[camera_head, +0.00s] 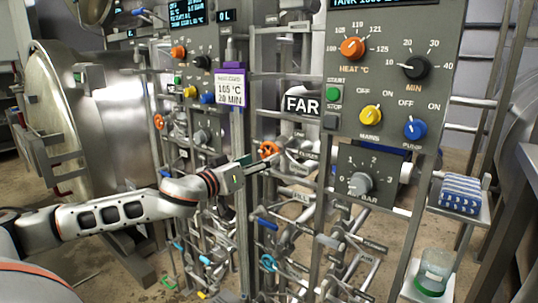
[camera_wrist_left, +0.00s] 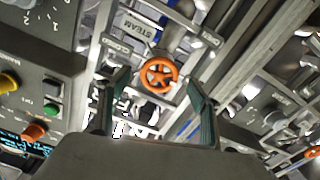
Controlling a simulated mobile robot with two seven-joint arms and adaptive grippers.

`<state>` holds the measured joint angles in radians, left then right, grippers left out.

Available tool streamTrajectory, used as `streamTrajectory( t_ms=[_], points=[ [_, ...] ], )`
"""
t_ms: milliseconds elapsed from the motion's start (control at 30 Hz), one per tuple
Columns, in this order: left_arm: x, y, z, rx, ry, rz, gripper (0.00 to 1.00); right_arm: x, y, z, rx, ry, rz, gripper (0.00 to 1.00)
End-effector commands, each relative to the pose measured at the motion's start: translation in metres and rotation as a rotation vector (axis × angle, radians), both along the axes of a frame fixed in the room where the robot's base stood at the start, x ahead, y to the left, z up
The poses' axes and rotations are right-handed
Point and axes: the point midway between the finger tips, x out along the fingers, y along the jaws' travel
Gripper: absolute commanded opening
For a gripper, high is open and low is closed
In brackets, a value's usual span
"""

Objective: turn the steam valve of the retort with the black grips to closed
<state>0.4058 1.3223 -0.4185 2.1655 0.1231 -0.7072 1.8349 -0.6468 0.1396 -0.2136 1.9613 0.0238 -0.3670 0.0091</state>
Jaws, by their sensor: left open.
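An orange valve wheel (camera_head: 268,149) sits on the pipework in the middle of the head view. In the left wrist view the orange wheel (camera_wrist_left: 158,74) lies between my fingers, beyond their tips, beside a label reading STEAM (camera_wrist_left: 140,28). My left gripper (camera_head: 257,164) is open and empty, just short of the wheel and apparently not touching it. Its fingers (camera_wrist_left: 160,92) stand wide on both sides of the wheel. A second orange wheel (camera_head: 158,121) is farther left. I cannot make out black grips on either retort. My right gripper is not in view.
A grey control panel (camera_head: 385,80) with knobs stands right of the wheel, with a pressure dial box (camera_head: 370,180) below it. A purple-edged sign (camera_head: 230,88) hangs above my gripper. Dense pipes and blue-handled valves (camera_head: 268,262) lie below.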

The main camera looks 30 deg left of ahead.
Motion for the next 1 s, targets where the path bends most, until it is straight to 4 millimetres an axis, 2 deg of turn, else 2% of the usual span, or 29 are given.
streamTrajectory(
  t_ms=[400, 833, 867, 1000],
  points=[
    [0.042, -0.003, 0.001, -0.001, -0.001, 0.001, 0.64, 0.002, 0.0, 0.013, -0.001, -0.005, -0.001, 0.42],
    [0.048, -0.004, -0.001, 0.001, 0.001, 0.001, 0.64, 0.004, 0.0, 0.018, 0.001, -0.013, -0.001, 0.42],
    [0.048, -0.004, -0.001, 0.001, 0.001, 0.001, 0.58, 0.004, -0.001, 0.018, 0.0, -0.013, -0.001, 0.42],
    [0.048, -0.004, -0.001, 0.001, 0.001, 0.001, 0.24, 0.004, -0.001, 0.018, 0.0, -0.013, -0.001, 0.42]
  ],
)
